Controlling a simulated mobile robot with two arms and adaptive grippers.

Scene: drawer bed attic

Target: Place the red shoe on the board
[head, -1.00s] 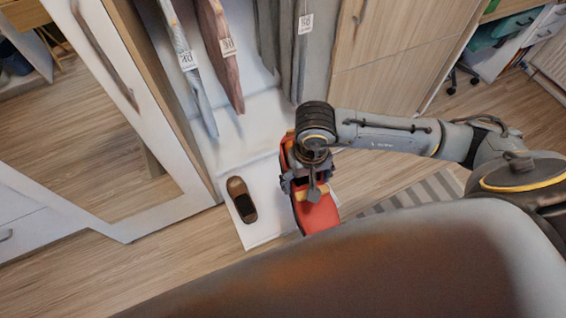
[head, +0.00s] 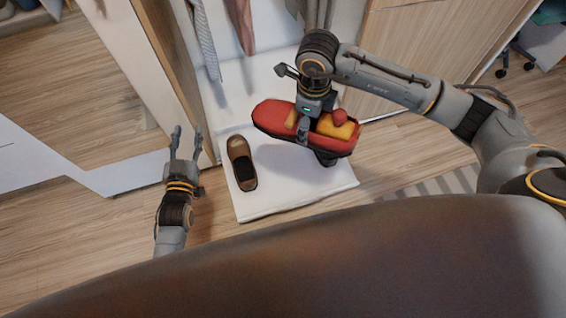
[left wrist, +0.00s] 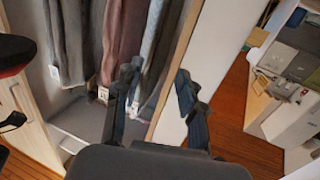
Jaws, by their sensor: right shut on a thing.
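The red shoe (head: 275,116) has a yellow inside and hangs sideways from my right gripper (head: 310,118), which is shut on it. The shoe is over the white board (head: 270,203); whether any part of it touches the board I cannot tell. A brown shoe (head: 240,162) lies on the left part of the board. My left gripper (head: 187,140) is open and empty, left of the board beside the wardrobe side. In the left wrist view its two fingers (left wrist: 155,95) stand apart, and part of the red shoe (left wrist: 14,52) shows at the left edge.
Clothes with tags (head: 240,25) hang in the open wardrobe behind the board. The front middle of the board is bare. A striped rug (head: 435,188) lies on the wooden floor at right.

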